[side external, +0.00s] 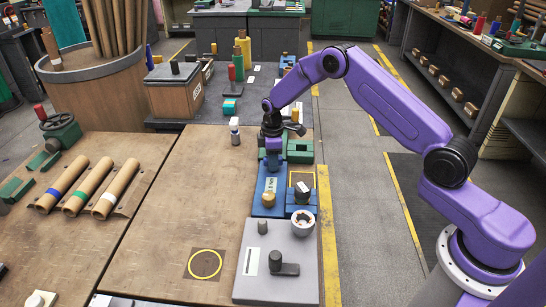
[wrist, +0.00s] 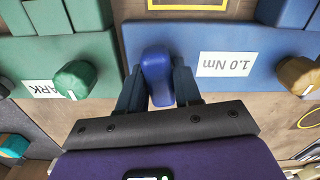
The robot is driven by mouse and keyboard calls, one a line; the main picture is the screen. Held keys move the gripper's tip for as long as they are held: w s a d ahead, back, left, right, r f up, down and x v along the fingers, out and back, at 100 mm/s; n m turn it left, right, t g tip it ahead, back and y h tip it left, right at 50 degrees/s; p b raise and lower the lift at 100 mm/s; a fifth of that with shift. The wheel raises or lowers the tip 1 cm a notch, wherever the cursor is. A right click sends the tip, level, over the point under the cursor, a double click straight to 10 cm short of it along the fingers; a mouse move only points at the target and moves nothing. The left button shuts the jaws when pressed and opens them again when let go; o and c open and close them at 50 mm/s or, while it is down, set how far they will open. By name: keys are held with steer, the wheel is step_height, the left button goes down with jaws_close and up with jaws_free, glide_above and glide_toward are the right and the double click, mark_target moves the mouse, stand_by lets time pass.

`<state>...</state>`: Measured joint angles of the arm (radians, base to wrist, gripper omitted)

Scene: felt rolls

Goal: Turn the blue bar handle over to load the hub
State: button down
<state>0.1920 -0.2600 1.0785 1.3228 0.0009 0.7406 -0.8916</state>
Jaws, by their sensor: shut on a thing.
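The blue bar handle (wrist: 157,74) stands between the two fingers of my gripper (wrist: 158,88) in the wrist view. My gripper is shut on it. The handle is at one end of a blue plate (wrist: 215,35) with a white "1.0 Nm" label. A brass-coloured knob (wrist: 298,75) is at the plate's other end. In the side view my gripper (side external: 273,168) points down over the far end of the blue plate (side external: 262,207) and mostly hides the handle. I cannot tell which part is the hub.
A green plate with a green knob (wrist: 75,79) lies beside the blue one. A grey plate (side external: 277,285) with a dark lever (side external: 285,268) and a white ring (side external: 302,222) are nearer the camera. Felt rolls (side external: 90,187) lie at left. The wooden table (side external: 190,200) between is mostly clear.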

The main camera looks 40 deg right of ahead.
steer(key=shift+d, duration=0.25)
steer(key=m, duration=0.3)
steer(key=c, duration=0.9)
jaws_free()
steer(key=shift+a, duration=0.1)
steer(key=shift+r, duration=2.45)
